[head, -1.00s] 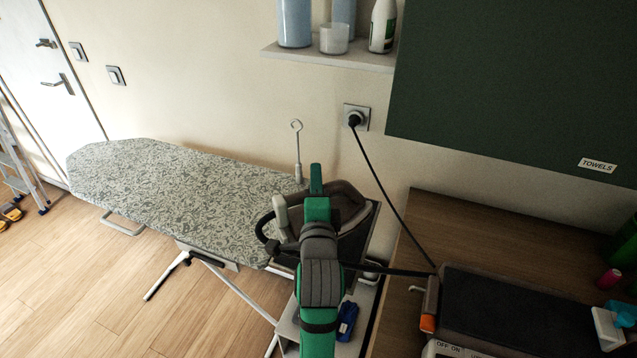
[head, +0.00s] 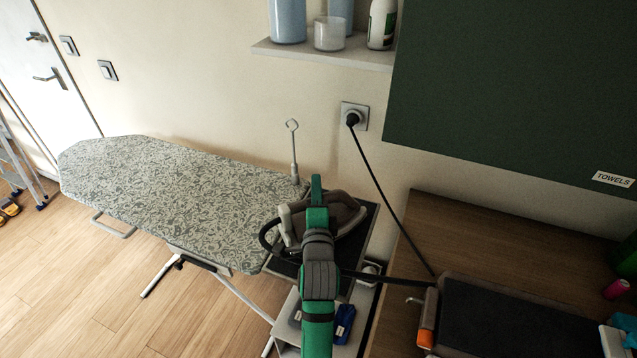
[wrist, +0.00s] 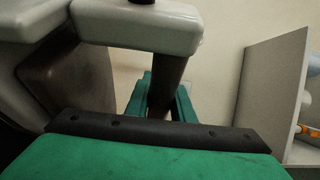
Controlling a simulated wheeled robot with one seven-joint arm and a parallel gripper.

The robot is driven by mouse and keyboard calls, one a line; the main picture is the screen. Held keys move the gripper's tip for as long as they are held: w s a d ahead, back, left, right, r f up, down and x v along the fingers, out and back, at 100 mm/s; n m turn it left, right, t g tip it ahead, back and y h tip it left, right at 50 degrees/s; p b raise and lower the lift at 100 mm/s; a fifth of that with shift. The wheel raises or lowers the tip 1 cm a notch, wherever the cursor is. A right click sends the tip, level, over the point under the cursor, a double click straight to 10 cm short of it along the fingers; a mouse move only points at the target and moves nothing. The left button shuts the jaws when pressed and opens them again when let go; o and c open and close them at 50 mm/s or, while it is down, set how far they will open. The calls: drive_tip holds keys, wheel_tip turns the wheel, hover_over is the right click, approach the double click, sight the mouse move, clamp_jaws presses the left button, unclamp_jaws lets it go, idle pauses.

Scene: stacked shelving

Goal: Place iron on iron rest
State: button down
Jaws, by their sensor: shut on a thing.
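The iron (head: 347,213), dark grey-brown with a light grey part at its left, is at the right end of the ironing board (head: 160,190) in the head view. My green gripper (head: 316,193) is shut on its handle, which also shows between the fingers in the wrist view (wrist: 168,82). The dark iron rest (head: 357,256) lies beneath the iron at the board's right end. My gripper and arm hide part of both. I cannot tell whether the iron touches the rest.
A metal cord holder (head: 294,155) stands upright behind the iron. A black cord runs from the wall socket (head: 354,117) to the wooden counter (head: 470,225) at right. A wall shelf (head: 325,50) with containers and a green cabinet (head: 515,90) are above. A blue item (head: 344,322) lies below.

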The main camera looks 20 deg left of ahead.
drive_tip(key=shift+d+f, duration=0.25)
drive_tip(key=shift+f, duration=0.2)
drive_tip(key=shift+a+f, duration=0.15)
drive_tip(key=c, duration=1.5)
unclamp_jaws()
drive_tip(key=shift+f, duration=0.1)
drive_tip(key=shift+c, duration=0.2)
drive_tip(key=v, duration=1.2)
drive_tip(key=shift+s, duration=0.15)
